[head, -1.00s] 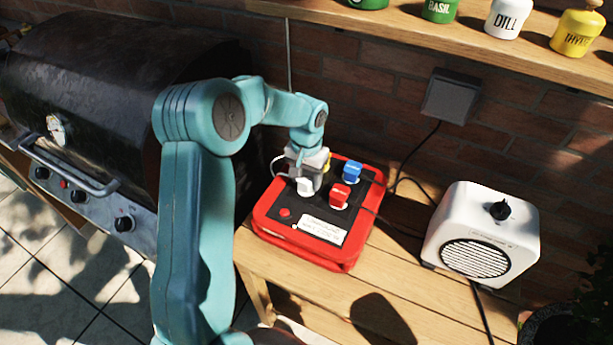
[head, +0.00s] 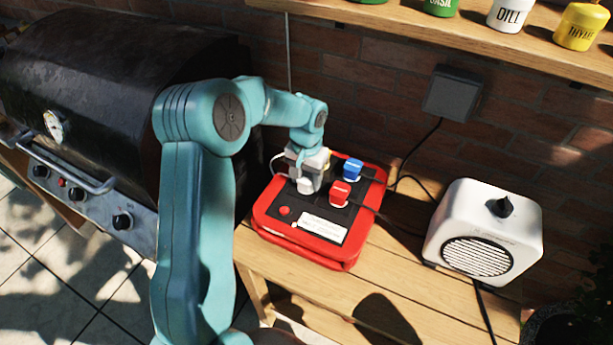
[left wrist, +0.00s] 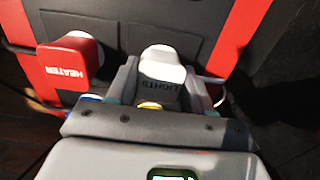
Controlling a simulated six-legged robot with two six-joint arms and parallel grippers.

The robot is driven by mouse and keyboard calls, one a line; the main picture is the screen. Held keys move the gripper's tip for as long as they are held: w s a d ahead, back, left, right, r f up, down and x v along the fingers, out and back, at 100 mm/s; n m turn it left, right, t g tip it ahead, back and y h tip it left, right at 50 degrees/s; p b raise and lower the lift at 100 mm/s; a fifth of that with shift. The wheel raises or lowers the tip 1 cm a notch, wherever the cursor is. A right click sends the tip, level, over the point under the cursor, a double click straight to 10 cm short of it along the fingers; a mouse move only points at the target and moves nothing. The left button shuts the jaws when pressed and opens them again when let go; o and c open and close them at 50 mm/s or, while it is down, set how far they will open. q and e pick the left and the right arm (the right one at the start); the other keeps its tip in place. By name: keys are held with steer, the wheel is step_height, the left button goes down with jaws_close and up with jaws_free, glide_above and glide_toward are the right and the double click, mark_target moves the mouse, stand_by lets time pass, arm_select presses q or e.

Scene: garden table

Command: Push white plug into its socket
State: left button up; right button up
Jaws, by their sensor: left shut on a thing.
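The white plug (head: 305,186) is at the left side of the red power box (head: 262,222) with its black top panel. In the left wrist view the white plug (left wrist: 163,66), marked LIGHTS, sits between the fingers of my left gripper (left wrist: 163,85). My left gripper (head: 306,178) is shut on it from above. The plug is at or just over the panel; its underside and socket are hidden, so I cannot tell how deep it sits. My right gripper is not in view.
A red plug (head: 339,193) marked HEATER and a blue plug (head: 352,170) stand close by on the box. A white heater (head: 483,235) is at the right on the wooden bench (head: 380,270). A black grill (head: 100,85) is at the left. A shelf with jars hangs above.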

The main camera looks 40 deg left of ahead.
arm_select(q)
steer(key=o, duration=1.1)
steer(key=shift+c, duration=0.2)
step_height(320, 180, up, 12)
